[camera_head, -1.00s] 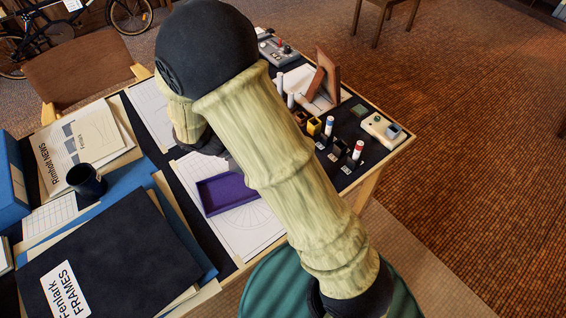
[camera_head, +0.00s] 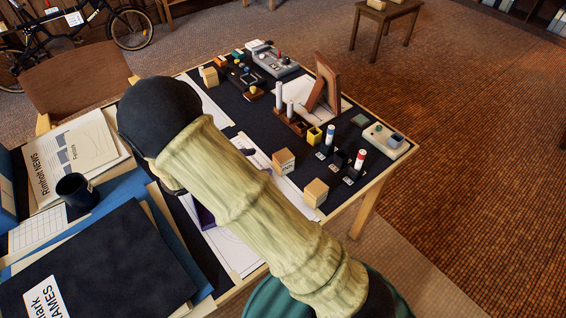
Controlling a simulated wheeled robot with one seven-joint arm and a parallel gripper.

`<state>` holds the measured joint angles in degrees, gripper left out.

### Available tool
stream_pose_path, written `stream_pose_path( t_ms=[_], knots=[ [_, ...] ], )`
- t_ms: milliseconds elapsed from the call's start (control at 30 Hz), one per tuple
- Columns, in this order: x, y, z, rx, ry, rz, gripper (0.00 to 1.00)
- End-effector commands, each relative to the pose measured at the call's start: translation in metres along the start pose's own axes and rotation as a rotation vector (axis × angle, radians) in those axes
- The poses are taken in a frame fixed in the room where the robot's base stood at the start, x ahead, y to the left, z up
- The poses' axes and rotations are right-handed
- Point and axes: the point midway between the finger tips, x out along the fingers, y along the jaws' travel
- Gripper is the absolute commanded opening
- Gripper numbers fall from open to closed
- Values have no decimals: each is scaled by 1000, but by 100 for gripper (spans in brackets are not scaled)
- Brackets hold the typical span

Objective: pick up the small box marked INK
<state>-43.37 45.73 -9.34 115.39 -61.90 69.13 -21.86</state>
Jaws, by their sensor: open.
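The small box marked INK (camera_head: 284,162) is a pale tan cube on the dark board, just right of my arm in the head view. Its dark lettering reads upside down on its front face. A similar box (camera_head: 316,193) without visible lettering stands to its right, nearer the board's front edge. My arm crosses the middle of the picture, and my gripper is hidden behind it. I cannot make out its fingers or their distance from the INK box.
A purple tray (camera_head: 204,216) is mostly covered by my arm. A dark mug (camera_head: 75,188) and folders fill the left.

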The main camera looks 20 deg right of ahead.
Motion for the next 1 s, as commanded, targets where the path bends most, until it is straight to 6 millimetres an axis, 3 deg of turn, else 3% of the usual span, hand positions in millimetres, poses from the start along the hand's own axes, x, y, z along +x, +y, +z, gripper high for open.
stream_pose_path(
  t_ms=[400,833,1000],
  knots=[
    [71,-1,0,1,-1,-5,66],
    [78,0,0,1,0,-3,66],
    [97,0,-2,1,0,-6,66]
  ],
)
